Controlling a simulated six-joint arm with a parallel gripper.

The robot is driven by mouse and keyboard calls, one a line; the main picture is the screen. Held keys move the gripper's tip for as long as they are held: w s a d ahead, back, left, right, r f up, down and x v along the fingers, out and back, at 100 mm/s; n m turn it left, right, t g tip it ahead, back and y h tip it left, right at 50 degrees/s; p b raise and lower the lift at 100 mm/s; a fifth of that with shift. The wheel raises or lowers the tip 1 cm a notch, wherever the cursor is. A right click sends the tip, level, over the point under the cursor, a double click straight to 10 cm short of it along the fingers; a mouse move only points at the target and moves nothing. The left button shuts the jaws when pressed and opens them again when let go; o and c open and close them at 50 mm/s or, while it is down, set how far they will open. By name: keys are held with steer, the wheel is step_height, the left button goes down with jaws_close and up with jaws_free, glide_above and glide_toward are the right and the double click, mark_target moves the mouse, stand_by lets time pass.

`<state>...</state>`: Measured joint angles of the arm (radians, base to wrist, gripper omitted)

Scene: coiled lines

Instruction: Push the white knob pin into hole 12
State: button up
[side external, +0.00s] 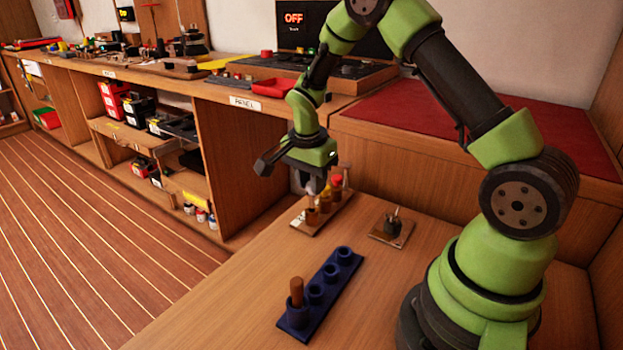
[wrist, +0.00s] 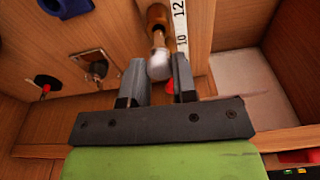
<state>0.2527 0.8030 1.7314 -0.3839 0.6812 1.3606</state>
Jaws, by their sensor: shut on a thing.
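The white knob pin (wrist: 160,66) shows in the wrist view, its round white knob between the two fingers of my gripper (wrist: 160,80). A pale shank runs from the knob toward a brown wooden collar (wrist: 157,18); I cannot tell how deep it sits. A white number strip (wrist: 181,22) beside it reads 12 and 10, with 12 nearest the collar. In the side view my gripper (side external: 314,182) points down over the left end of a small wooden board (side external: 318,218) with several pins. A red-topped pin (side external: 337,182) stands close to the fingers.
A dark blue block (side external: 325,288) with several round sockets lies in front, a brown peg (side external: 297,291) upright in one. A small plate (side external: 384,238) with a black fitting (side external: 393,224) is right of the board. Bare table lies between them.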

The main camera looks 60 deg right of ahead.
steer(key=shift+f, duration=1.75)
steer(key=o, duration=1.3)
steer(key=shift+r, duration=2.45)
steer(key=shift+r, duration=0.1)
